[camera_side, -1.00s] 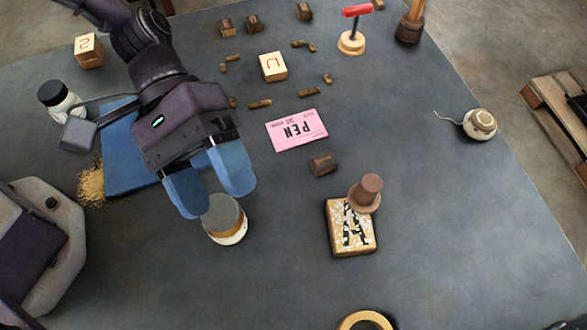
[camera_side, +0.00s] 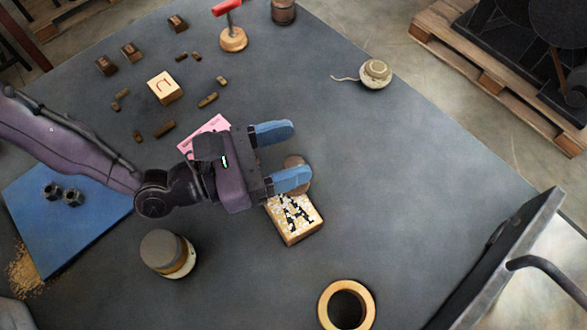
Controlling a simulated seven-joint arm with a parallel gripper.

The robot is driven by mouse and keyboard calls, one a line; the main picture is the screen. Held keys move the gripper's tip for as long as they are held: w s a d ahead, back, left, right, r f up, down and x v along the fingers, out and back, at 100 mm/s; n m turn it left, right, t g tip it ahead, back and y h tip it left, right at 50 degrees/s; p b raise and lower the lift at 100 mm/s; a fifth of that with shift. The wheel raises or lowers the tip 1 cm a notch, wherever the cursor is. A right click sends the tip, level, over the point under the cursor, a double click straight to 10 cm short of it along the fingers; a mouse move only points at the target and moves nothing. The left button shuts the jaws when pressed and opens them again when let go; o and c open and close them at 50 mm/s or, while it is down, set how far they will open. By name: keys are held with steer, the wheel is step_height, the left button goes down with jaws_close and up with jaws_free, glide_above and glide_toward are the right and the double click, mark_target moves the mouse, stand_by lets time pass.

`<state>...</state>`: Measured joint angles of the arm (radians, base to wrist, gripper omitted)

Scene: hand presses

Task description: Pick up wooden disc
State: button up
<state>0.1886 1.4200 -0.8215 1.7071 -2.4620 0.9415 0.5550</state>
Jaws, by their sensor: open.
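My gripper (camera_side: 290,155) is open, with two blue fingers pointing right. The lower finger crosses in front of a brown spool-shaped wooden piece (camera_side: 293,160), hiding its middle. Whether they touch I cannot tell. A squat round piece with a grey top and cream base (camera_side: 168,254) stands alone at lower left. A pale wooden ring (camera_side: 326,305) lies at the bottom. I cannot tell which of these round things is the wooden disc.
A pink card (camera_side: 214,124) is partly behind my gripper. A letter cube (camera_side: 165,87) and several small brown pieces lie upper left. A red-handled stamp (camera_side: 233,38) stands at the top. A dark-framed panel (camera_side: 490,265) is at right. The table right of my gripper is clear.

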step_height(320, 180, down, 5)
steer(key=shift+r, duration=0.1)
steer(key=shift+r+x, duration=0.1)
steer(key=shift+x, duration=0.65)
steer(key=shift+r+x, duration=0.15)
steer(key=shift+x, duration=0.6)
steer(key=c, duration=1.1)
steer(key=shift+r, duration=0.15)
